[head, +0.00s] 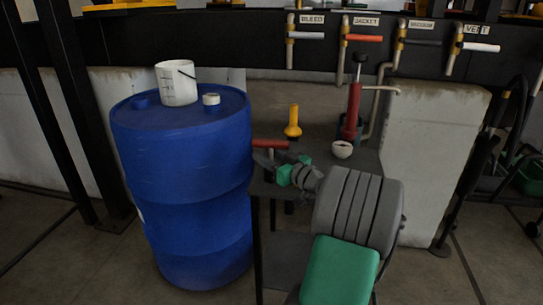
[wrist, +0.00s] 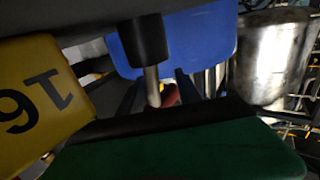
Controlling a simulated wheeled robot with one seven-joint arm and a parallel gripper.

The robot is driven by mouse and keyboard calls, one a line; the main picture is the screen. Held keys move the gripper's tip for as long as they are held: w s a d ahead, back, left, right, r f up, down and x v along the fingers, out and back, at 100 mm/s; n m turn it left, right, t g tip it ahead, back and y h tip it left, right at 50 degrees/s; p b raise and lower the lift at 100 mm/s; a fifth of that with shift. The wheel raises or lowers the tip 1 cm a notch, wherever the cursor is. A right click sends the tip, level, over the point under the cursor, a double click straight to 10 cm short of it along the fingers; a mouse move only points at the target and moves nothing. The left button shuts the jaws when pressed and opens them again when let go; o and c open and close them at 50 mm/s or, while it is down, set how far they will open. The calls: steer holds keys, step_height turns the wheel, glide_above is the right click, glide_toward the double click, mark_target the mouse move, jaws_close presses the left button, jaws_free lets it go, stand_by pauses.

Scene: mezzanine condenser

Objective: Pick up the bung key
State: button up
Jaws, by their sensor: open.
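The likely bung key (head: 270,143) is a red bar-shaped handle above a dark stem, at the left edge of the dark work table (head: 367,163) beside the blue drum. My gripper (head: 273,160) is at the same table edge, just below and around the handle in the picture. It is open, with dark fingers. In the wrist view a small patch of red (wrist: 171,95) shows between dark finger shapes, partly hidden by a metal rod. I cannot tell whether the fingers touch the key.
The blue drum (head: 182,150) stands left, carrying a white bucket (head: 177,83) and a white cap (head: 211,99). On the table are a yellow tool (head: 293,122), a red pump (head: 352,110) and a white bowl (head: 342,149). Labelled valves line the dark beam behind.

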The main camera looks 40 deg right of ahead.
steer(key=shift+w, duration=0.65)
steer(key=shift+c, duration=0.3)
jaws_close()
